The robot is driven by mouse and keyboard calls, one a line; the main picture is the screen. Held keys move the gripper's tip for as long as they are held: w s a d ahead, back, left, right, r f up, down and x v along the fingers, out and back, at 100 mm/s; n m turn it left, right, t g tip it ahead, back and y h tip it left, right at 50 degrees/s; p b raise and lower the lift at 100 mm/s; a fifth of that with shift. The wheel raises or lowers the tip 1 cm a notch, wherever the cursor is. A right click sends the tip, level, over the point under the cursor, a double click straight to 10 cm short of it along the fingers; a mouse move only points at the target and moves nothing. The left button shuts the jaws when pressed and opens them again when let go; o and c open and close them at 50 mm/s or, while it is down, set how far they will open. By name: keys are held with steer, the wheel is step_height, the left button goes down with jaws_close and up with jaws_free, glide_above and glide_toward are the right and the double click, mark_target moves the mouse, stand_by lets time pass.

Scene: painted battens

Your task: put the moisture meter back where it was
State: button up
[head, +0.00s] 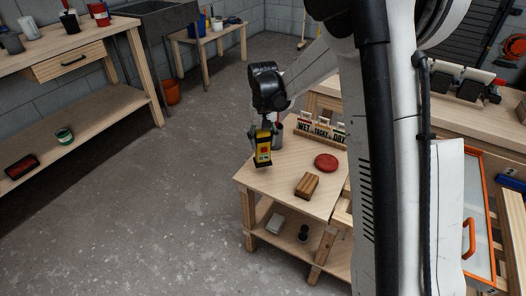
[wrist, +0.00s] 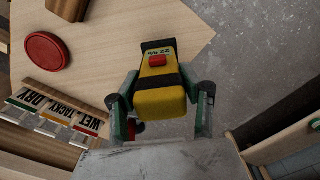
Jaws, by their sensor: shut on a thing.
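The moisture meter (head: 263,150) is yellow and black with a red button. My gripper (head: 263,128) is shut on it, above the left corner of a small wooden table (head: 270,170). In the wrist view the meter (wrist: 160,88) sits between both fingers of my gripper (wrist: 160,105), with the table corner and grey floor below. I cannot tell whether the meter touches the tabletop. The spot where it was before is not marked in these frames.
On the table are a wooden block (head: 307,186), a red round disc (head: 326,162), and a rack labelled WET, TACKY, DRY (head: 322,131). A workbench (head: 70,50) is at left; the floor between is clear.

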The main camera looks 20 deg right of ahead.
mark_target(263, 149)
steer(key=shift+f+b, duration=0.6)
steer(key=shift+f, duration=1.45)
steer(key=shift+f, duration=0.15)
steer(key=o, duration=1)
steer(key=shift+c, duration=0.2)
